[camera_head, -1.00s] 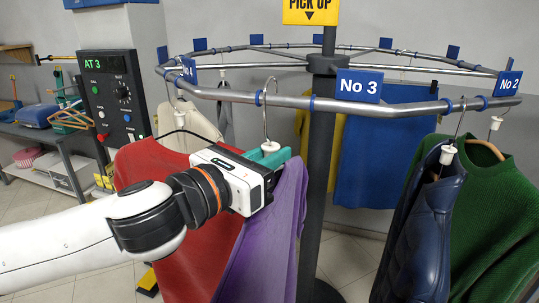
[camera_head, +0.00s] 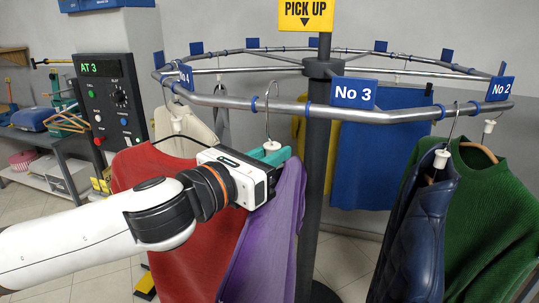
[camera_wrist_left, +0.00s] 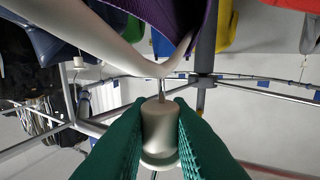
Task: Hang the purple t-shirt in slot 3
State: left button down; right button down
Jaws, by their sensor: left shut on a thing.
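The purple t-shirt (camera_head: 268,235) hangs from a white hanger with a metal hook (camera_head: 269,108). My left gripper (camera_head: 272,153) is shut on the white hanger neck just above the shirt. In the left wrist view the green fingers clamp this neck (camera_wrist_left: 159,128), and the purple cloth (camera_wrist_left: 202,25) shows beyond. The hook's top shows above the front rail (camera_head: 225,102), left of the No 3 sign (camera_head: 354,93), between two blue rings. I cannot tell whether the hook rests on the rail. My right gripper is out of view.
A red garment (camera_head: 160,190) hangs close on the left. A navy vest (camera_head: 420,220) and green sweater (camera_head: 490,205) hang right, near the No 2 sign (camera_head: 501,89). The dark post (camera_head: 315,200) stands behind the purple shirt. A control panel (camera_head: 107,97) reads AT 3.

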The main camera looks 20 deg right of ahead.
pick_arm(q)
jog(key=shift+w+d+p, duration=0.35)
jog(key=shift+w+d, duration=0.35)
jog(key=shift+w, duration=0.3)
jog(key=shift+w+d+p, duration=0.35)
jog(key=shift+w+d, duration=0.35)
jog(key=shift+w, duration=0.25)
jog(key=shift+f+b, duration=0.9)
jog(key=shift+f, duration=0.6)
jog(key=shift+w+f, duration=0.1)
jog(key=shift+f, duration=0.2)
jog(key=c, duration=1.3)
grip_release()
jog(key=shift+o, duration=0.2)
jog(key=shift+a, duration=0.1)
